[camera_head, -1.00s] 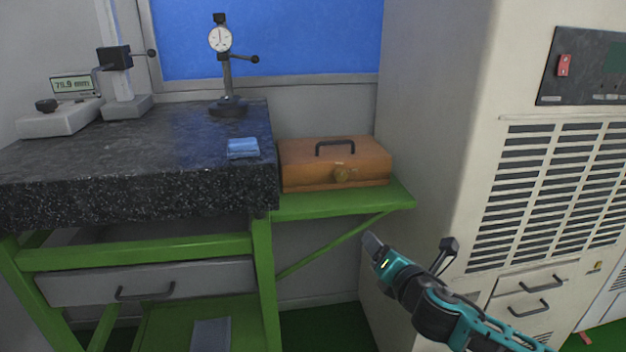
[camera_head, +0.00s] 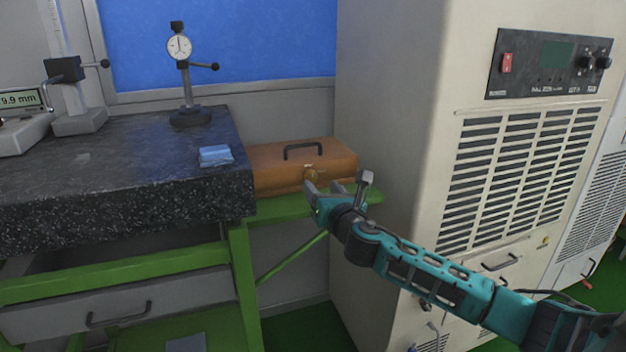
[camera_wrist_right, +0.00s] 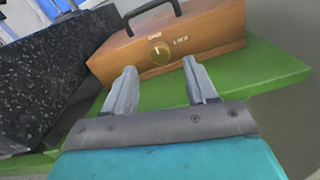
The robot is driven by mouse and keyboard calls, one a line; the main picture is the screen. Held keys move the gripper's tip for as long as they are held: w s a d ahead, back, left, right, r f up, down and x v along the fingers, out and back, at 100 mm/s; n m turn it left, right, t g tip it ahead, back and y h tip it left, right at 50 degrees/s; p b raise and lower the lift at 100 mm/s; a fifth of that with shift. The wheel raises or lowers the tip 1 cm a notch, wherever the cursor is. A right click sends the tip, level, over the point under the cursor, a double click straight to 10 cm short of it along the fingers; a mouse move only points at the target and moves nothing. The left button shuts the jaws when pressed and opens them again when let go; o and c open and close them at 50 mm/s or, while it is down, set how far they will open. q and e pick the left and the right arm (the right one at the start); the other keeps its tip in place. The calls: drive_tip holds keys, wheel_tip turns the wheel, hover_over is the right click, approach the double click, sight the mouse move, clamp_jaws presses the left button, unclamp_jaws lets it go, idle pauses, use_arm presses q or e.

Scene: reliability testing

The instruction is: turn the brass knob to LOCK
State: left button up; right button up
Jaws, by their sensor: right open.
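An orange-brown box (camera_head: 275,170) with a dark handle on its lid sits on a green shelf. The brass knob (camera_wrist_right: 159,52) is on the box's front face in the right wrist view, with small labels above it and to its right. It also shows in the head view (camera_head: 311,173), just above my right gripper. My right gripper (camera_head: 322,188) is open and empty; its fingers (camera_wrist_right: 163,88) point at the box's front, with the knob beyond and between them, apart from it. My left gripper is not in view.
The green shelf (camera_wrist_right: 260,72) has bare room right of the box. A black granite table (camera_head: 110,165) with a dial gauge stand (camera_head: 188,85) and blue cloth (camera_head: 215,155) stands at left. A tall beige cabinet (camera_head: 390,130) stands close at right.

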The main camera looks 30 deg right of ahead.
sight(312, 178)
drive_tip(key=shift+x, duration=3.1)
drive_tip(key=shift+a, duration=0.1)
drive_tip(key=c, duration=1.1)
